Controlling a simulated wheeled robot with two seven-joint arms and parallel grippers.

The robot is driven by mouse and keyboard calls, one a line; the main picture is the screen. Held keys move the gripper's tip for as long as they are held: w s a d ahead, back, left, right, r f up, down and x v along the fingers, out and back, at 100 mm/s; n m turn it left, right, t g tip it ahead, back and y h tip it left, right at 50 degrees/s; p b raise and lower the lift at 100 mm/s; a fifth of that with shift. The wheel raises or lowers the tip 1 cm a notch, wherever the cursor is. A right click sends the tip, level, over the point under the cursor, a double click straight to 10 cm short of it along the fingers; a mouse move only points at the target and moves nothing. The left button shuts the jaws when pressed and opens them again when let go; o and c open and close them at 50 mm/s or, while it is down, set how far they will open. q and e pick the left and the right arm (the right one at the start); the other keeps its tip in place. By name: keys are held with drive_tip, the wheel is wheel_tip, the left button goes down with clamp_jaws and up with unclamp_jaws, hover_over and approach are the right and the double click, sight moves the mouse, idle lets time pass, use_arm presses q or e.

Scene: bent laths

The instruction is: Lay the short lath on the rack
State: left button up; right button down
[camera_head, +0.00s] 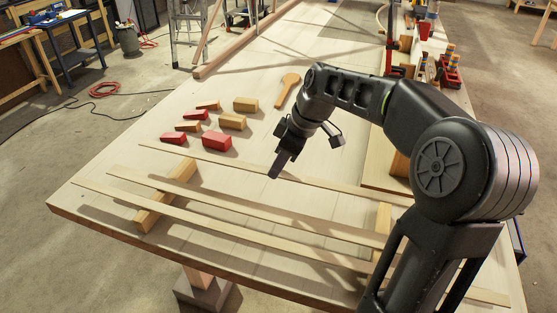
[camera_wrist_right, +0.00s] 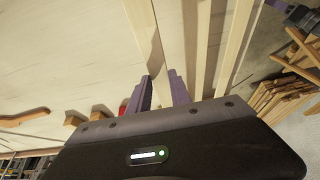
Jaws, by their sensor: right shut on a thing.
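The short lath (camera_head: 215,161) is a thin pale strip, the farthest back of three long strips in the head view. My right gripper (camera_head: 280,165) is shut on it partway along its length; the wrist view shows the lath (camera_wrist_right: 143,35) running in between the fingers (camera_wrist_right: 161,92). I cannot tell whether the lath touches the table. The rack shows as two wooden blocks, a left one (camera_head: 165,197) and a right one (camera_head: 380,222), in front of the held lath. Two other laths, a middle one (camera_head: 240,205) and a front one (camera_head: 220,225), lie across it. My left gripper is out of view.
Several red and wooden wedges and blocks (camera_head: 216,141) lie behind the left end of the held lath. A wooden paddle-shaped tool (camera_head: 287,90) lies farther back. Clamps and tools (camera_head: 449,70) stand at the right. The front table edge (camera_head: 130,238) is close to the front lath.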

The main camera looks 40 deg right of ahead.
drive_tip(key=shift+f+b, duration=1.85)
drive_tip(key=shift+f, duration=1.05)
drive_tip(key=shift+f, duration=0.25)
drive_tip(key=c, duration=1.1)
unclamp_jaws()
drive_tip(key=shift+o, duration=0.9)
drive_tip(key=shift+r, duration=0.15)
drive_tip(key=shift+p+v, duration=1.45)
drive_tip(key=shift+v, duration=1.45)
drive_tip(key=shift+r+p, duration=2.45)
drive_tip(key=shift+r, duration=1.1)
